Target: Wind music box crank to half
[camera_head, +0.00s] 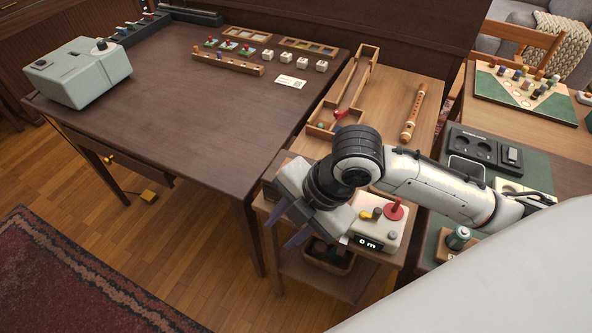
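My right gripper (281,232) hangs at the table's right front corner, its two dark purple fingers pointing down and left. The fingers look apart, with nothing seen between them. Just right of it, partly hidden by my wrist, is a cream box (385,233) with a red knob, a yellow piece and a dark display reading "0 m". A pale grey-green box (82,75) with a black knob on top stands at the table's left end. I cannot tell which is the music box, and no crank shows clearly. My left gripper is out of view.
The dark table (180,115) is mostly bare in the middle. Small blocks and wooden trays line its back. A wooden flute (413,112) and a long wooden tray (350,92) lie on the lighter side table. A board game (527,90) is far right.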

